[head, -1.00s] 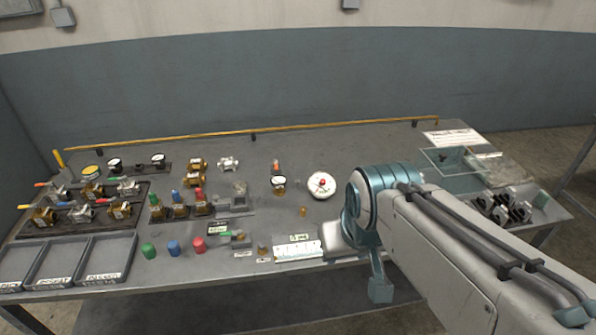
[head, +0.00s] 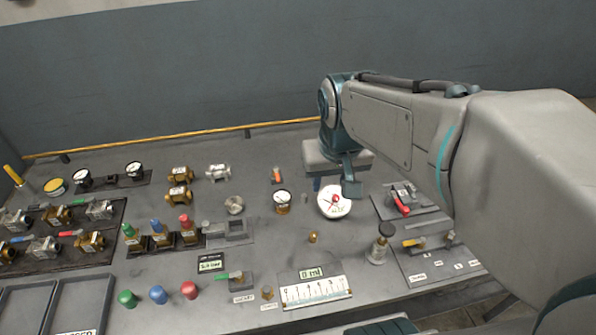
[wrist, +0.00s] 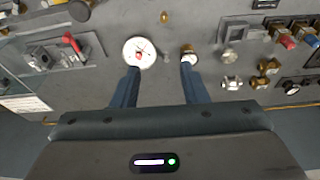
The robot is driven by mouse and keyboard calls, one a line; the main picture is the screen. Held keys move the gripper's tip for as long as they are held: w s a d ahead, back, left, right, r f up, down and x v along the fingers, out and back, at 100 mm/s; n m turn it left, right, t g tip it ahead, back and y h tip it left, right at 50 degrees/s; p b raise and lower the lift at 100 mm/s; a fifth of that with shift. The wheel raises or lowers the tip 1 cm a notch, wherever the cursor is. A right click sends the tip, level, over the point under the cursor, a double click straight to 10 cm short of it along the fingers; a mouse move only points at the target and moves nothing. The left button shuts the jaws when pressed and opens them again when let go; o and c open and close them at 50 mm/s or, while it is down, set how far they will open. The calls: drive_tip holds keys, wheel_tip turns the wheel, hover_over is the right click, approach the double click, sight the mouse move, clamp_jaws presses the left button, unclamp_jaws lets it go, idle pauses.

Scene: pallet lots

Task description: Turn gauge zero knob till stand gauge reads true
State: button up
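A white round dial (head: 334,202) with a red piece at its middle lies face up on the bench; it also shows in the wrist view (wrist: 139,52). A small brass-bodied gauge (head: 283,200) with a white face stands left of it; in the wrist view (wrist: 188,58) it is partly behind a fingertip. I cannot tell which part is the zero knob, and neither reading is legible. My gripper (head: 334,186) is above the bench, just behind the dial. In the wrist view its fingers (wrist: 159,70) are apart, with nothing between them.
A black-capped bottle (head: 381,244) and a red-handled valve fixture (head: 400,199) stand right of the dial. A small brass piece (head: 312,238) and a ruled white plate (head: 314,291) lie in front. Several valves and coloured caps fill the left side. A yellow rail (head: 180,139) runs along the back.

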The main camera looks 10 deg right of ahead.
drive_tip(key=w+f+g, duration=0.2)
drive_tip(key=w+f, duration=0.3)
drive_tip(key=w, duration=0.7)
drive_tip(key=m+g+b, duration=0.1)
approach(304, 195)
wheel_tip(304, 195, down, 9)
drive_tip(key=p, duration=0.2)
drive_tip(key=shift+d+r+p, duration=0.15)
drive_tip(key=shift+p, duration=0.15)
clamp_jaws()
